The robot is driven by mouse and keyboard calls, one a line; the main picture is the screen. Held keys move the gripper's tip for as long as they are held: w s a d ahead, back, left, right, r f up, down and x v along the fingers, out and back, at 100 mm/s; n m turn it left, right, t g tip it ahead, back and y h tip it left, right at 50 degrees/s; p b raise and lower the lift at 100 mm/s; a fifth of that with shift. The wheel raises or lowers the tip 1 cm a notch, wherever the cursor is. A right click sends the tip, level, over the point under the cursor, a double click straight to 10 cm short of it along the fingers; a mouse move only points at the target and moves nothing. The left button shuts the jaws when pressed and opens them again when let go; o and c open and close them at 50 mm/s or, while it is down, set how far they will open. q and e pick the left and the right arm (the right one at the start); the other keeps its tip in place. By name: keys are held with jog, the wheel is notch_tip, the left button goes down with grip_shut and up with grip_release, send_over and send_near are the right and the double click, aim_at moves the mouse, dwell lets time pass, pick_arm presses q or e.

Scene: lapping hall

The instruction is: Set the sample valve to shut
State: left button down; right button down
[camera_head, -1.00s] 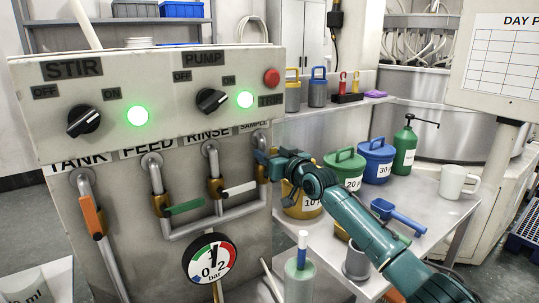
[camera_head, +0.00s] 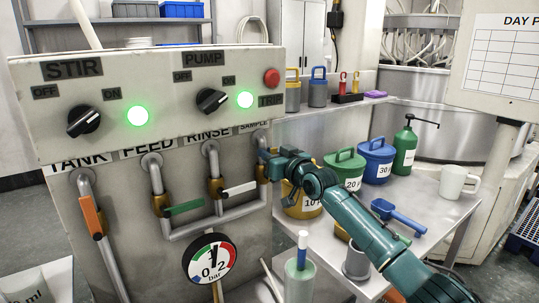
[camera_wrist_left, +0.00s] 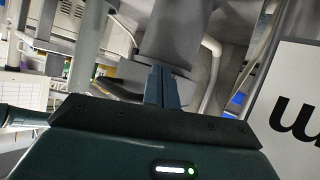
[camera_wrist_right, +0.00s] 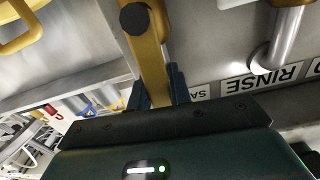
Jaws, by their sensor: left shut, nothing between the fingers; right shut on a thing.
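The sample valve is at the right end of the valve row in the head view, under the SAMPLE label (camera_head: 254,125). Its brass body (camera_head: 262,173) shows below my right gripper (camera_head: 266,156), which hides most of its handle. In the right wrist view, my right gripper (camera_wrist_right: 160,92) is shut on the yellow sample valve handle (camera_wrist_right: 152,60), which runs up to a dark round bolt. My left gripper (camera_wrist_left: 161,85) is shut and empty in the left wrist view, below a grey cylindrical part. It is outside the head view.
The rinse valve's white handle (camera_head: 239,188), feed valve's green handle (camera_head: 184,208) and tank valve's orange handle (camera_head: 91,216) stand to the left. A pressure gauge (camera_head: 210,258) is below. A side table (camera_head: 455,205) holds lidded pots, a bottle and a mug.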

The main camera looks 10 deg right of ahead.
pick_arm(q)
jog(key=shift+f, duration=0.1)
pick_arm(e)
jog(key=shift+d+f+m, duration=0.1)
jog(key=shift+d+m, duration=0.05)
jog(key=shift+m, duration=0.15)
pick_arm(q)
jog(key=shift+d+f+n+b, duration=0.3)
jog(key=shift+f+b, duration=0.45)
jog(key=shift+b, duration=1)
pick_arm(e)
jog(key=w+d+f+m, duration=0.2)
jog(key=d+f+m, duration=0.3)
jog(key=m, duration=1.1)
jog(key=shift+w+d+f, duration=0.15)
jog(key=shift+f, duration=0.5)
pick_arm(q)
jog(key=shift+w, duration=0.1)
pick_arm(e)
jog(key=c, duration=1.3)
grip_release()
